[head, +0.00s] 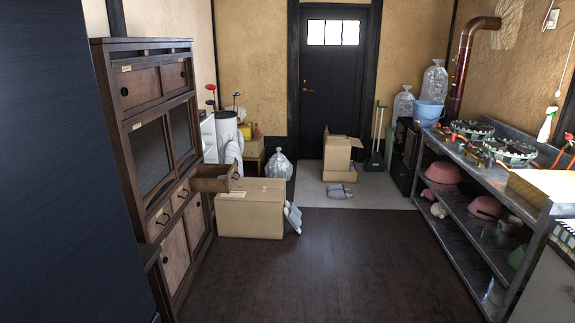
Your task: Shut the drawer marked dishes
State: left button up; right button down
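A tall dark wooden cabinet (135,115) stands along the left side, with sliding doors above and below a row of small drawers. One drawer (220,184) at the far end of that row is pulled out to the right, above a cardboard box. Two nearer drawers, one in front (160,218) and one behind it (181,196), look shut. Small pale labels show on the cabinet, but their words are too small to read, so I cannot tell which drawer is marked dishes. Neither of my grippers is in view.
A closed cardboard box (255,212) stands on the floor just below the open drawer, with grey slippers (292,217) leaning by it. A metal shelf counter with stoves (480,190) lines the right. The dark wooden floor (325,265) between is clear. A dark panel (65,170) fills the near left.

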aim_at(214, 176)
jog(key=i+l+u, duration=0.1)
jog(key=i, duration=2.05)
